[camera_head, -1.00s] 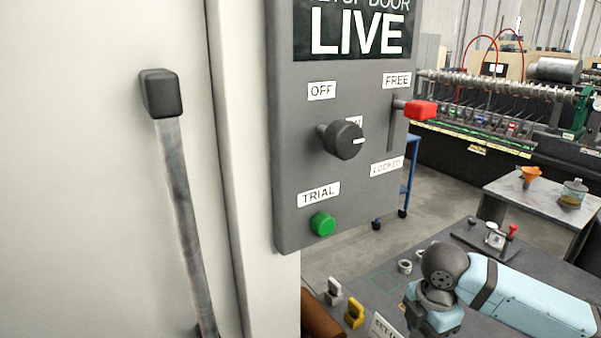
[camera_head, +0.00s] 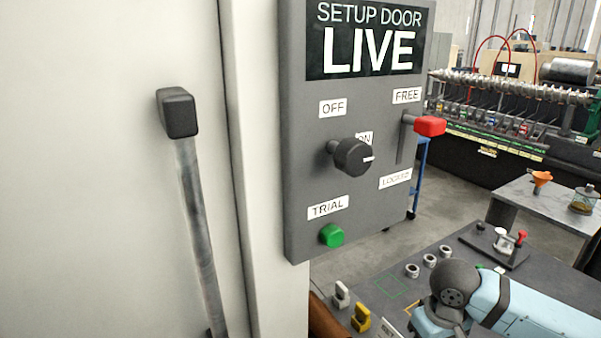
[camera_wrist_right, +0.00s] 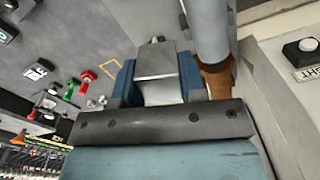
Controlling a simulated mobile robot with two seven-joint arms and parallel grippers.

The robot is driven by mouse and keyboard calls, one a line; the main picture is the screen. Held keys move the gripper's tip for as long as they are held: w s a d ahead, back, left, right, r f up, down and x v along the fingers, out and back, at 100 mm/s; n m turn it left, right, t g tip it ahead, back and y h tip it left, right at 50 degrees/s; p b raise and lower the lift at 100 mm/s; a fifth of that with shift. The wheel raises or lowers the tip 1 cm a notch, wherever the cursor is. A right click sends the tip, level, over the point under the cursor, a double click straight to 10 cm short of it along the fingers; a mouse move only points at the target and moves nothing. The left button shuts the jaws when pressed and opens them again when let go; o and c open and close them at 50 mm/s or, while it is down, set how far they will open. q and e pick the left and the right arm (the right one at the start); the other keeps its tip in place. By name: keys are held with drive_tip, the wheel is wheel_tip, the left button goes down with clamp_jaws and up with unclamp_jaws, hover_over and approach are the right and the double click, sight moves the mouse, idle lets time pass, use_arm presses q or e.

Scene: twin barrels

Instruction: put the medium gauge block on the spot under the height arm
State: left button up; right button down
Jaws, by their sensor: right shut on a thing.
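My right gripper (camera_wrist_right: 158,82) shows in the right wrist view with two blue fingers shut on a plain grey metal block (camera_wrist_right: 155,62). I cannot tell from its looks which gauge size it is. In the head view my light blue right arm comes in from the right over the dark bench, and its gripper is mostly hidden below the wrist. An orange outlined spot (camera_wrist_right: 108,68) lies on the bench beside the held block in the wrist view. I cannot make out the height arm for certain. My left gripper is in neither view.
A grey control panel (camera_head: 310,180) with a red lever (camera_head: 430,126), black knob (camera_head: 353,156) and green button (camera_head: 331,235) stands before the bench. Grey (camera_head: 341,295) and yellow (camera_head: 361,318) pieces, metal rings (camera_head: 430,260) and a red-handled fixture (camera_head: 500,241) are on the bench.

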drive_tip(key=m, duration=0.3)
drive_tip(key=shift+s+r, duration=0.1)
drive_tip(key=shift+s, duration=0.05)
idle(0.4)
drive_tip(key=w+d+f+n+b, duration=0.1)
drive_tip(key=w+d+f+b, duration=0.15)
drive_tip(key=w+b, duration=0.2)
drive_tip(key=shift+n, duration=0.3)
drive_tip(key=f, duration=1.3)
drive_tip(key=shift+s+d+f, duration=0.1)
drive_tip(key=shift+s+d, duration=0.05)
drive_tip(key=shift+d, duration=0.2)
drive_tip(key=shift+f, duration=2.65)
